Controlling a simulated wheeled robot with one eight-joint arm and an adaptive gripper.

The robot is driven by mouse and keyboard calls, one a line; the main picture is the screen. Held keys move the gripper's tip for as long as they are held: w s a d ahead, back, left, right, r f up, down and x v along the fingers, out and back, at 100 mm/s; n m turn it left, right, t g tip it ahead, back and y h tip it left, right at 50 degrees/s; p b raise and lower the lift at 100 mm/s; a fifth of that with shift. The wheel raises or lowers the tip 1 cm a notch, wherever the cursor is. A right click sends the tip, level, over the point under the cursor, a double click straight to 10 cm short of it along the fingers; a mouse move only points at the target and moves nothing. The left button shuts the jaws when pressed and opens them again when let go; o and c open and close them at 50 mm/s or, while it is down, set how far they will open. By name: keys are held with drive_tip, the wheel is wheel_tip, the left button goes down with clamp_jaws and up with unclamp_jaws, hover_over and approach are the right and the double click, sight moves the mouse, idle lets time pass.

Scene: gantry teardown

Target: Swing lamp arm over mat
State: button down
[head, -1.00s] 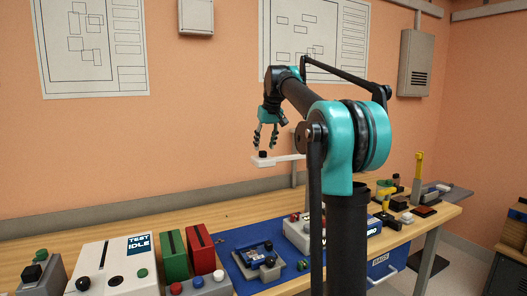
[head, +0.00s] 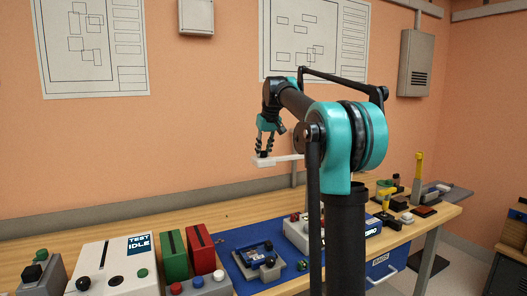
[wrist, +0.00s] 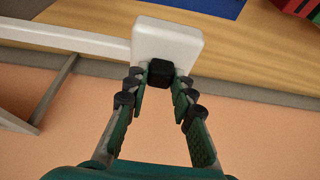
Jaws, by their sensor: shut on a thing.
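The white lamp arm (head: 288,157) reaches left from a grey post (head: 294,175) at the back of the bench and ends in a flat white head (head: 263,163). In the wrist view the head (wrist: 168,38) has a black knob (wrist: 161,72) on its near side. My gripper (head: 264,152) is at this end from above, with its fingers (wrist: 160,84) shut on the black knob. The blue mat (head: 228,242) lies on the bench in front; the lamp head is above and behind it. My arm hides part of the mat.
On the mat are a blue device (head: 262,252) and a pale box (head: 298,230). Left of it stand red (head: 201,248) and green (head: 174,255) blocks and a white test box (head: 113,266). Several small items stand at the right end. The air above the mat is largely clear.

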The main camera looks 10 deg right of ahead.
drive_tip(key=shift+s, duration=0.1)
drive_tip(key=shift+s+d, duration=0.2)
drive_tip(key=shift+s, duration=0.3)
drive_tip(key=s+d+n+g+y, duration=0.1)
drive_tip(key=s+d+n+y, duration=0.1)
drive_tip(key=s+d+n, duration=0.5)
drive_tip(key=shift+s+d+n, duration=0.3)
drive_tip(key=shift+s+d, duration=0.9)
drive_tip(key=shift+s, duration=1.65)
drive_tip(key=c, duration=1.3)
unclamp_jaws()
drive_tip(key=v, duration=1.2)
drive_tip(key=shift+w+d, duration=0.2)
drive_tip(key=shift+w, duration=0.1)
